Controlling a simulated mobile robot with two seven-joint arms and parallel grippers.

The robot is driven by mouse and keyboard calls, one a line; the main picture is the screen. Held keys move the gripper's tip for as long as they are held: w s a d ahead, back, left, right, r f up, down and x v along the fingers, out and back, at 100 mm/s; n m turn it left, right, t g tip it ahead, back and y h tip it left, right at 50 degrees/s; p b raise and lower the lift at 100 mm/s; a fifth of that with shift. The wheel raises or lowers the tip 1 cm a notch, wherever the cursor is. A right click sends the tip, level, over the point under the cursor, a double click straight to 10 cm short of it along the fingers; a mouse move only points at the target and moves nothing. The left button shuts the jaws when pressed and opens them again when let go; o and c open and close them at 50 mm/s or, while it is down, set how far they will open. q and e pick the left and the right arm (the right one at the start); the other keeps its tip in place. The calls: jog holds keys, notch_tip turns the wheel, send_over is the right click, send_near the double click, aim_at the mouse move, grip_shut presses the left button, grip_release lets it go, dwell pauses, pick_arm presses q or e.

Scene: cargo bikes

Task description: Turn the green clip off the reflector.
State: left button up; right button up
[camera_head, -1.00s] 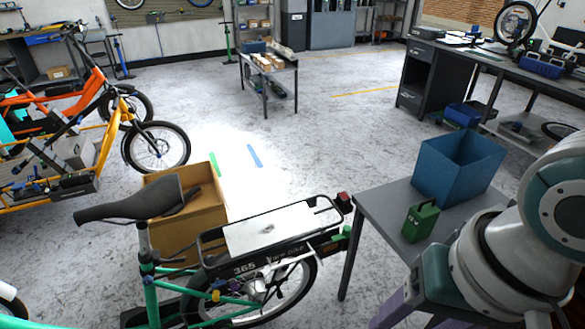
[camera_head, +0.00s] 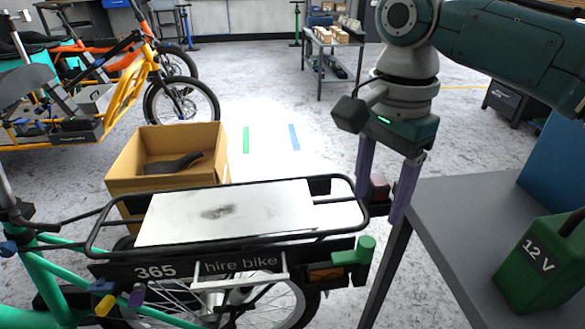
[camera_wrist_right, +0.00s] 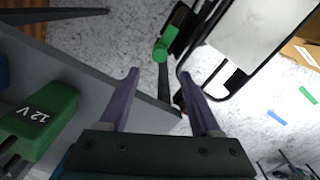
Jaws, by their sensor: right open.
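The green clip (camera_head: 356,252), with a round knob, sits at the rear end of the bike's black rack side in the head view. An orange reflector (camera_head: 326,275) shows just below and left of it, partly covered. The clip also shows in the right wrist view (camera_wrist_right: 163,51), ahead of the fingertips. My right gripper (camera_head: 381,207) is open and points down, with purple fingers on either side of the dark red rear light (camera_head: 379,187) in the head view. Its fingertips are above the clip in the picture. I cannot tell whether they touch the light. My left gripper is out of view.
A grey table (camera_head: 455,225) stands right of the bike, bearing a green 12 V box (camera_head: 542,270) and a blue bin (camera_head: 557,150). A cardboard box (camera_head: 150,182) stands behind the rack (camera_head: 230,212). Open floor lies beyond.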

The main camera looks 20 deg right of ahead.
aim_at(367, 242)
jog(key=f+b, duration=0.2)
jog(key=f, duration=0.2)
jog(key=f+b, duration=0.2)
jog(key=f, duration=0.2)
jog(key=shift+s+a+f, duration=0.2)
jog(key=shift+f, duration=0.85)
jog(key=shift+c, duration=0.2)
jog(key=c, duration=0.3)
grip_shut()
